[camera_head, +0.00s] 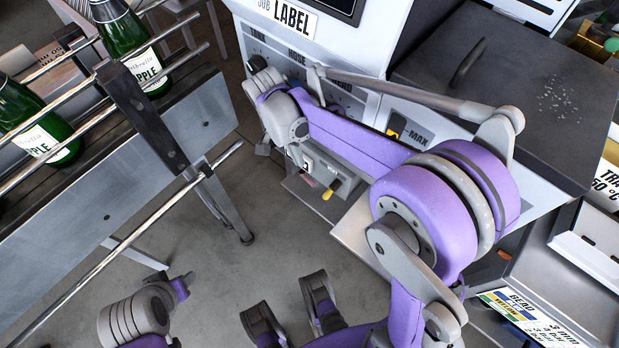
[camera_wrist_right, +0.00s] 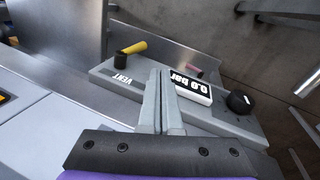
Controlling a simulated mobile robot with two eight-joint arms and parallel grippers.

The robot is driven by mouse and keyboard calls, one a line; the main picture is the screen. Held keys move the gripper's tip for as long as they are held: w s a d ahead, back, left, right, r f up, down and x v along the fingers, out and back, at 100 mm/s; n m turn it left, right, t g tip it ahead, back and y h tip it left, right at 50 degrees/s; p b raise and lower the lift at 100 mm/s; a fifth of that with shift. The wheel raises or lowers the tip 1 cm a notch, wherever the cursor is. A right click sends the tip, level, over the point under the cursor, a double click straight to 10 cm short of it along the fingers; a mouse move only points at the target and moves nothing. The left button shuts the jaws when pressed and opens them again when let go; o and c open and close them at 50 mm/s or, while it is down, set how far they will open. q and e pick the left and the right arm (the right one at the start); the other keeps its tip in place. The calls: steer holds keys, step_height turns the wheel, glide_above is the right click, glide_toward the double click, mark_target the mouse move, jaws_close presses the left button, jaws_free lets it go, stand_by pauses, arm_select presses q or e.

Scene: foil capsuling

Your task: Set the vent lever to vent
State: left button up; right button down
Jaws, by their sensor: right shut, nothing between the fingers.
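The vent lever (camera_wrist_right: 132,47) has a yellow handle on a black pivot, on top of a light grey control box (camera_wrist_right: 103,71). In the right wrist view its handle points up and right, away from the VENT label (camera_wrist_right: 124,79). The yellow lever also shows in the head view (camera_head: 328,191), below my right forearm. My right gripper (camera_wrist_right: 161,74) is shut and empty. Its fingertips appear over the box, between the VENT label and the 0.0 bar display (camera_wrist_right: 191,88), apart from the lever. I cannot tell whether they touch the box. My left gripper is not in view.
A black knob (camera_wrist_right: 240,101) and a pinkish-red part (camera_wrist_right: 191,70) are near the display. The labelled machine panel (camera_head: 265,45) stands behind my right arm. A conveyor (camera_head: 100,190) with green bottles (camera_head: 125,35) is at left. Bare floor (camera_head: 265,220) lies between.

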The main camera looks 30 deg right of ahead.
mark_target(331, 191)
steer(key=s+d+b+x, duration=0.1)
steer(key=x, duration=0.5)
steer(key=s+d+b+x, duration=0.1)
steer(key=x, duration=0.5)
steer(key=shift+r, duration=0.2)
steer(key=shift+s+a, duration=0.1)
steer(key=shift+b, duration=0.3)
steer(key=shift+s+d+f, duration=0.3)
steer(key=shift+s, duration=0.2)
steer(key=shift+w, duration=0.1)
